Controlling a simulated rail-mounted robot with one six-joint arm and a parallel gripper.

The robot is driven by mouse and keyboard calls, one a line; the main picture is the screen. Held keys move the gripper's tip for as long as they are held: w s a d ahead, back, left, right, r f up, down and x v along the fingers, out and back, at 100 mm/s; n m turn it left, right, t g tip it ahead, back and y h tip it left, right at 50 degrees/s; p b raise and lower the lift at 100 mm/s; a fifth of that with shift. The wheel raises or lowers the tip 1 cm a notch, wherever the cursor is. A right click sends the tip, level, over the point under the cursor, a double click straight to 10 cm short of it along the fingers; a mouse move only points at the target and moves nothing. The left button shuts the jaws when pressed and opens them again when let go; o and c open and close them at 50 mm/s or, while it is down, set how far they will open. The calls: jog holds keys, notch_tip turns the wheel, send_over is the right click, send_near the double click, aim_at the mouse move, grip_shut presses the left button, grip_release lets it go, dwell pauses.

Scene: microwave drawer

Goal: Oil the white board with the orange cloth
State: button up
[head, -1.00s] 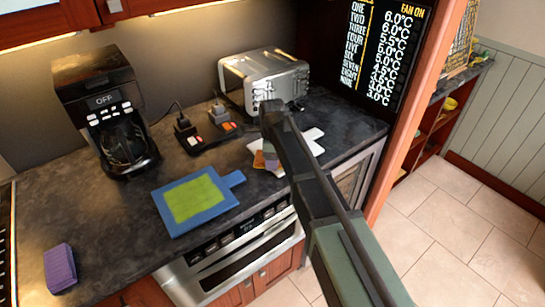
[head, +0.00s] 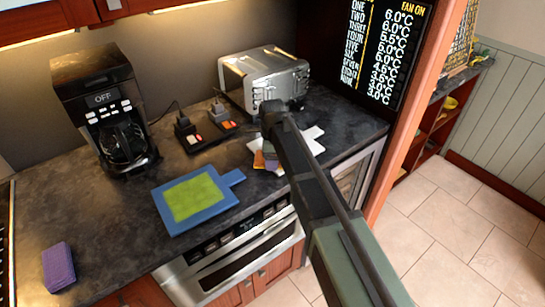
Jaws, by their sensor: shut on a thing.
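The white board (head: 314,134) lies on the dark counter in front of the toaster, partly hidden behind my arm. An orange cloth (head: 258,160) shows at the board's left edge, just left of my arm. A greyish purple patch is beside the orange; I cannot tell whether it is part of the same cloth. My arm reaches in from the lower right and crosses over the board. My gripper's fingers are hidden behind the arm, so their contact with the cloth does not show.
A blue board with a green top (head: 195,200) lies at the counter's front. A purple sponge-like block (head: 59,267) is at the far left. A coffee maker (head: 115,110), toaster (head: 262,78) and power strip (head: 208,133) stand behind. The counter's left middle is clear.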

aim_at(307, 138)
jog(key=shift+f, duration=0.3)
jog(key=shift+d, duration=0.1)
jog(key=shift+w+d+r, duration=0.1)
jog(key=shift+w+d, duration=0.6)
jog(key=shift+d, duration=0.1)
jog(key=shift+w+d, duration=1.7)
jog(key=shift+d, duration=0.4)
jog(key=shift+w+d, duration=1.65)
jog(key=shift+d, duration=0.4)
jog(key=shift+w+d, duration=1.7)
jog(key=shift+d, duration=0.4)
jog(key=shift+w+a+b, duration=0.3)
jog(key=shift+w+a, duration=0.65)
jog(key=shift+w, duration=0.15)
jog(key=shift+s+a, duration=1.65)
jog(key=shift+a, duration=0.45)
jog(key=shift+s+a, duration=1.7)
jog(key=shift+a, duration=0.35)
jog(key=shift+s+a, duration=1.65)
jog(key=shift+a, duration=0.45)
